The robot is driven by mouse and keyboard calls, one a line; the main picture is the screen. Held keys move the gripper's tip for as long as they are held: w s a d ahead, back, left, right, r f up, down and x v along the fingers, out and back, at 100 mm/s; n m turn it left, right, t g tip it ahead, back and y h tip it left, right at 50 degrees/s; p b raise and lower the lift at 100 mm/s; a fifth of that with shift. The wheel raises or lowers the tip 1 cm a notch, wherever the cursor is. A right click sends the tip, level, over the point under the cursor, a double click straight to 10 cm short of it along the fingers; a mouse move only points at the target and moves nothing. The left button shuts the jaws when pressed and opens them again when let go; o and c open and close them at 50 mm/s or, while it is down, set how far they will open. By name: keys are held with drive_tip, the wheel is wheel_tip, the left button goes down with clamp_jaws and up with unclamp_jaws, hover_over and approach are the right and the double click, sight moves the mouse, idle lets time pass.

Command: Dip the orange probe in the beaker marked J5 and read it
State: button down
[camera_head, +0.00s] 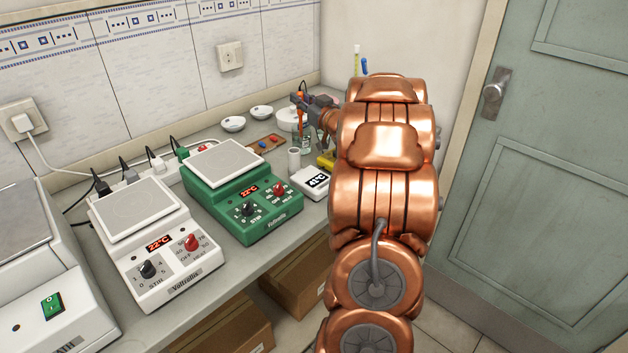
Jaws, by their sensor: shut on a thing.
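My gripper (301,105) is at the far end of the bench, small in the view, and shut on the orange probe (301,88). The probe's orange top shows just above the jaws. A small glass beaker (306,144) stands below my gripper; its marking is too small to read. The probe's lower end is hard to make out, so I cannot tell whether it is inside the beaker. A white meter (312,183) with a dark display stands nearer on the bench; the display seems to read about 41 °C.
A green stirrer hotplate (240,190) and a white one (155,245) stand along the bench. My arm hides the bench's right end. A door (550,170) is at right.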

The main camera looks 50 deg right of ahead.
idle(0.4)
drive_tip(key=shift+r+p, duration=3.85)
drive_tip(key=shift+r, duration=0.95)
